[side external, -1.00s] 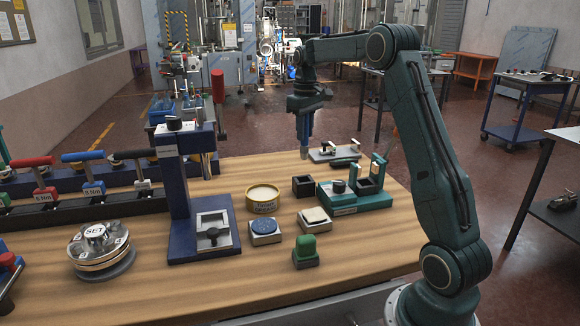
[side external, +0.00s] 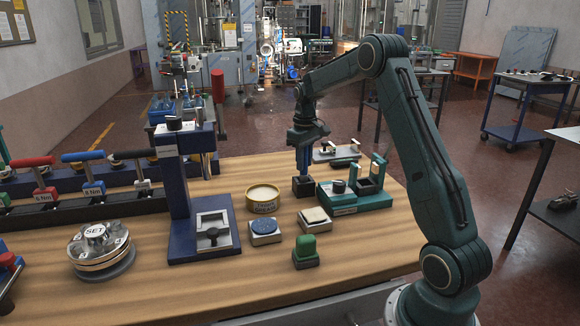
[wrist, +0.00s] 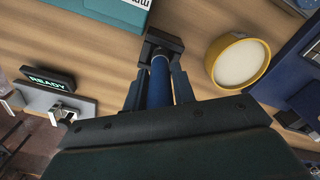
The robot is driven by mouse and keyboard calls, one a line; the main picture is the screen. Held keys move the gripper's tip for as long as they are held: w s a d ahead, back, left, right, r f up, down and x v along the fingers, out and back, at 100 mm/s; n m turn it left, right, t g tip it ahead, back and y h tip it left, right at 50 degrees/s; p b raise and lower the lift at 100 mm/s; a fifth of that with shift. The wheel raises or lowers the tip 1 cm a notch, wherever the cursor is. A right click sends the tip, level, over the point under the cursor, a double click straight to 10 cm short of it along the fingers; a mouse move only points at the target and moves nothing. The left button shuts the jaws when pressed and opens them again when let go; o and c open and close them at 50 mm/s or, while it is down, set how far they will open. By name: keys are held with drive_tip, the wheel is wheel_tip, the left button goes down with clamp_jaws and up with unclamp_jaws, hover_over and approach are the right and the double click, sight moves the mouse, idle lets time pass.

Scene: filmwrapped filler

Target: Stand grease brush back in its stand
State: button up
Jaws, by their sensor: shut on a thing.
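My gripper (side external: 304,160) points straight down and is shut on the grease brush, whose blue handle (wrist: 158,84) shows between the fingers in the wrist view. The small black square stand (side external: 303,187) is directly below the gripper on the wooden bench. It also shows in the wrist view (wrist: 166,40), at the far end of the handle. The brush's lower end meets the stand's top in the side view. The bristles are hidden, and I cannot tell how deep the brush sits in the stand.
A yellow grease tin (side external: 262,199) stands just left of the stand. A teal fixture (side external: 356,199) stands close on the right. A grey plate with a display (side external: 336,152) is behind. A blue press (side external: 184,190) rises further left. Small pads and a green-topped block (side external: 305,251) are in front.

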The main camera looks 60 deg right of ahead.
drive_tip(key=shift+f, duration=0.6)
drive_tip(key=shift+f, duration=0.15)
drive_tip(key=o, duration=1)
wheel_tip(320, 180, up, 12)
drive_tip(key=shift+f, duration=0.1)
drive_tip(key=shift+r, duration=0.25)
